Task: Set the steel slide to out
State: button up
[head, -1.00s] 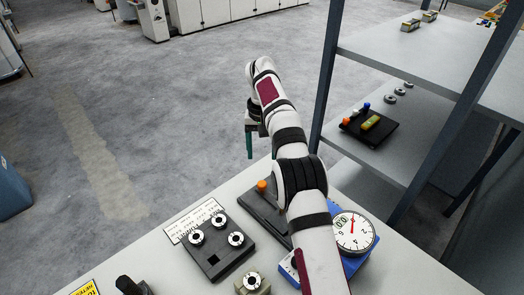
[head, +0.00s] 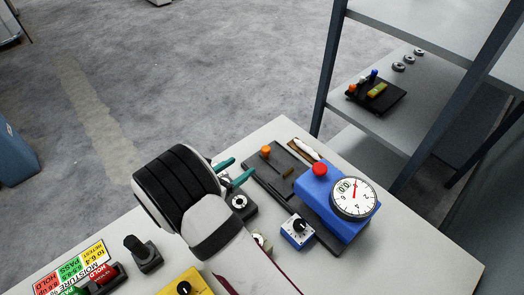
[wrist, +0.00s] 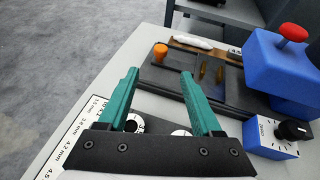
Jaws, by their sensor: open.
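A dark grey flat plate (head: 272,176) with an upright orange knob (head: 266,151) lies on the table beside the blue gauge; this looks like the slide, though I cannot read an out mark. The plate (wrist: 160,78) and orange knob (wrist: 160,52) also show in the wrist view, with small brass-coloured pieces on the plate. My gripper (head: 234,171) is open and empty, its teal fingers pointing toward the plate from its left. In the wrist view my gripper (wrist: 160,74) has its fingertips apart, with the knob beyond and between them. My arm hides part of the table.
The blue gauge (head: 322,195) has a red button (head: 320,168) and a white dial (head: 354,198). A small blue knob box (head: 298,232), black dial block (head: 240,205), yellow box (head: 186,283) and black lever (head: 145,253) stand nearby. A white-handled brush (head: 304,150) lies behind the plate. Shelving stands right.

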aim_at(264, 151)
jog(key=x, duration=1.2)
jog(key=shift+w+d, duration=0.25)
grip_shut()
jog(key=shift+a, duration=0.15)
dwell(0.5)
